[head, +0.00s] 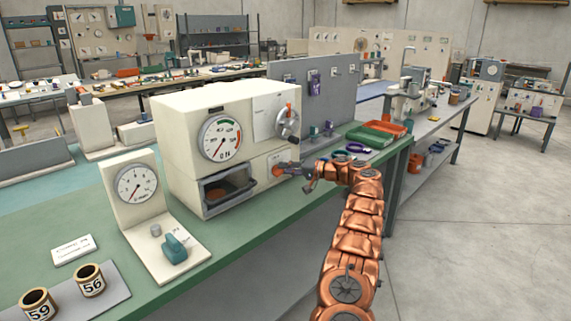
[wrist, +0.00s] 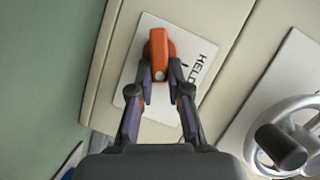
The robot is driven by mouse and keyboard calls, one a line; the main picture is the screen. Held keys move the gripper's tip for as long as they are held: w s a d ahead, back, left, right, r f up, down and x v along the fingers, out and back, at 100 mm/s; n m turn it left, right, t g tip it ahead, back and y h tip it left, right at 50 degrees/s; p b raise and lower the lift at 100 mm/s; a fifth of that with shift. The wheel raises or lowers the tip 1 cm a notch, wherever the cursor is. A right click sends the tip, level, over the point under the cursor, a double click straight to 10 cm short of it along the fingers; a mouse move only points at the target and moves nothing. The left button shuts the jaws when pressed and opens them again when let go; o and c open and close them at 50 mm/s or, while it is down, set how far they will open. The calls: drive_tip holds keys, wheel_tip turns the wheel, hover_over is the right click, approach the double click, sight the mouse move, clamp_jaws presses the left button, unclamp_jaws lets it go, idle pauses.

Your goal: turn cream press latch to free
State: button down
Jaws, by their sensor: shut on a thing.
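The cream press (head: 215,115) stands on the green bench, with a dial on its front. Its latch is an orange knob (wrist: 159,50) on a white plate (wrist: 130,75) lettered "HELD"; the latch also shows in the head view (head: 277,171) on the lower right of the press front. My gripper (wrist: 160,92) is at the latch, with its two fingers on either side of the orange handle, shut on its near end. In the head view my gripper (head: 292,169) reaches the press from the right. Part of the plate's lettering is hidden.
A handwheel (wrist: 290,140) with a dark knob is to the right of the latch. A gauge stand (head: 137,190) with a teal handle stands left on the bench. Green and orange trays (head: 378,134) lie beyond my arm.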

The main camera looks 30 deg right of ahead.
drive_tip(key=m, duration=0.2)
drive_tip(key=f+m+t+y, duration=0.1)
drive_tip(key=m, duration=0.1)
drive_tip(key=shift+d, duration=0.15)
idle(0.4)
drive_tip(key=c, duration=1.1)
unclamp_jaws()
drive_tip(key=v, duration=1.2)
drive_tip(key=shift+d+f, duration=0.1)
drive_tip(key=shift+f, duration=0.2)
drive_tip(key=shift+w+y, duration=0.1)
drive_tip(key=shift+y, duration=0.2)
